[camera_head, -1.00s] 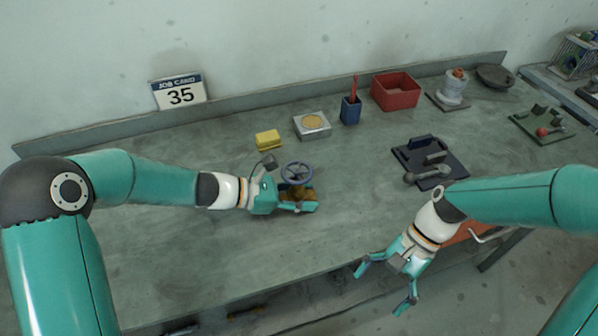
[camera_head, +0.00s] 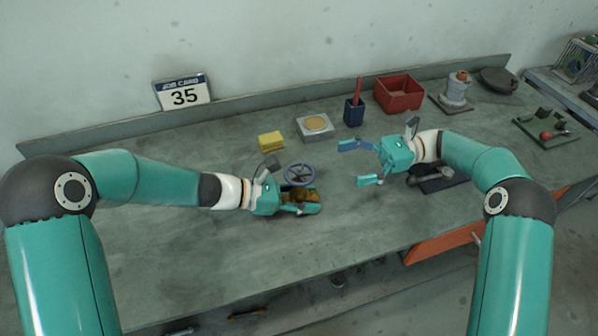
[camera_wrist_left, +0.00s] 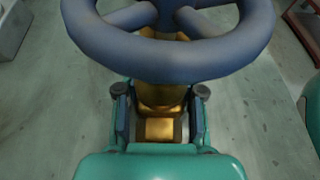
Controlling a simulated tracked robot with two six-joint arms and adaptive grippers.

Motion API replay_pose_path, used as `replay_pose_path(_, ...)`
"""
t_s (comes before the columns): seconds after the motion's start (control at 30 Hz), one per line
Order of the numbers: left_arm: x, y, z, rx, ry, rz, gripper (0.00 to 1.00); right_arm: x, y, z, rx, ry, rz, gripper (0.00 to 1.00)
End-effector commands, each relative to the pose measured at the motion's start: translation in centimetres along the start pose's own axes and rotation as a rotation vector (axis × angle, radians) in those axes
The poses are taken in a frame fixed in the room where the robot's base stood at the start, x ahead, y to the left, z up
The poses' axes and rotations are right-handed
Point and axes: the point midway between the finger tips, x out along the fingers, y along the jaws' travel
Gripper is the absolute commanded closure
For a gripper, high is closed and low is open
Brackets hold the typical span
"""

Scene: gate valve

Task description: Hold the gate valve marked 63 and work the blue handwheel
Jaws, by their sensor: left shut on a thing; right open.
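The gate valve has a brass body (camera_head: 299,196) and a blue handwheel (camera_head: 299,174) on top, and it stands on the workbench. My left gripper (camera_head: 306,205) is shut on the brass body, below the wheel. In the left wrist view the handwheel (camera_wrist_left: 170,50) fills the top, and the brass body (camera_wrist_left: 160,128) sits between my left fingers. My right gripper (camera_head: 362,163) is open and empty, to the right of the handwheel and apart from it. No 63 marking can be read on the valve. The card (camera_head: 183,94) at the back reads 35.
At the back stand a yellow block (camera_head: 271,141), a silver box with a round yellow top (camera_head: 316,127), a blue cup (camera_head: 353,112) and a red bin (camera_head: 398,94). A dark tray (camera_head: 455,178) lies partly behind my right gripper. The bench left of the valve is clear.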

Motion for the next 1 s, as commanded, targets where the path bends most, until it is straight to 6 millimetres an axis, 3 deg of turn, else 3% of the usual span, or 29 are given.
replay_pose_path(0.17, 0.0, -0.1, 0.0, -0.001, 0.0, -0.001, 1.0, 1.9, 0.0, 0.1, -0.002, -0.002, 0.002, 0.08)
replay_pose_path(0.6, 0.0, -0.1, 0.0, -0.001, 0.0, -0.002, 1.0, 9.8, 0.0, 0.1, -0.002, 0.0, 0.003, 0.08)
replay_pose_path(0.8, 0.0, -0.1, 0.0, -0.001, 0.0, -0.002, 1.0, 11.4, 0.0, 0.0, -0.001, 0.0, 0.0, 0.08)
replay_pose_path(1.0, 0.0, -0.1, -0.1, -0.001, 0.0, -0.002, 1.0, 11.7, 0.0, 0.0, -0.002, 0.001, -0.001, 0.08)
